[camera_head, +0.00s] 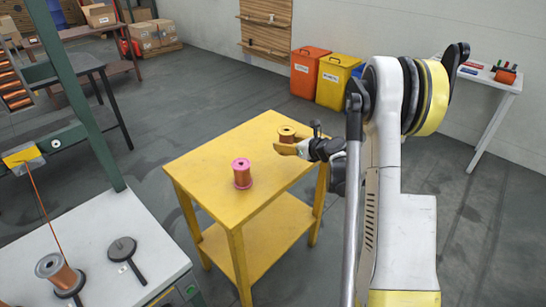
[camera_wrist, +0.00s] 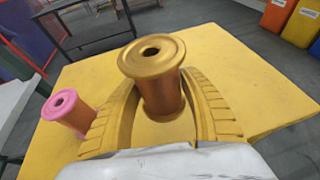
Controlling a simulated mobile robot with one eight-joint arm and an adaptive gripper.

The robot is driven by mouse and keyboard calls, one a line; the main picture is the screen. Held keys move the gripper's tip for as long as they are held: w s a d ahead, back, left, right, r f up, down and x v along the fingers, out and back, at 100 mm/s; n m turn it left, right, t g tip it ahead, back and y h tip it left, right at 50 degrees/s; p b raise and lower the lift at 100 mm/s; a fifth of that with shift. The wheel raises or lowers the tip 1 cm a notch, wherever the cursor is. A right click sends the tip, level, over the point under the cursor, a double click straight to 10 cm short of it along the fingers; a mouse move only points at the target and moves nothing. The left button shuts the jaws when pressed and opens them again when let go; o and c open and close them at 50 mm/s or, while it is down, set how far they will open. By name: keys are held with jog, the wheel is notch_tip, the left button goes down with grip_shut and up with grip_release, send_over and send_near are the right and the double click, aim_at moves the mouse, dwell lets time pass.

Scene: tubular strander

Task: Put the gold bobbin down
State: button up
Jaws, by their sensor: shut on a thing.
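The gold bobbin (camera_wrist: 153,56) stands upright in the wrist view, between the two yellow fingers of my gripper (camera_wrist: 162,105). It has a gold flange on top and copper-coloured wire below. My gripper is shut on it. In the head view the gold bobbin (camera_head: 287,134) is at the far right part of the yellow table (camera_head: 225,193), with my gripper (camera_head: 290,148) reaching it from the right. The bobbin's lower end is close to the tabletop; I cannot tell whether it touches.
A pink bobbin (camera_head: 242,173) stands on the yellow table, left of the gold one. A white bench (camera_head: 95,252) with a grey bobbin (camera_head: 55,270) is at the lower left. Orange (camera_head: 309,72) and yellow (camera_head: 337,81) bins stand behind. The table's front part is clear.

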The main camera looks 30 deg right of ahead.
jog(key=b, duration=0.1)
send_over(275, 161)
notch_tip(275, 161, down, 3)
jog(key=shift+w, duration=0.1)
notch_tip(275, 161, down, 4)
jog(key=b, duration=0.2)
jog(key=shift+d+b, duration=0.1)
jog(key=shift+b, duration=0.25)
jog(key=o, duration=1.4)
jog(key=shift+f, duration=0.1)
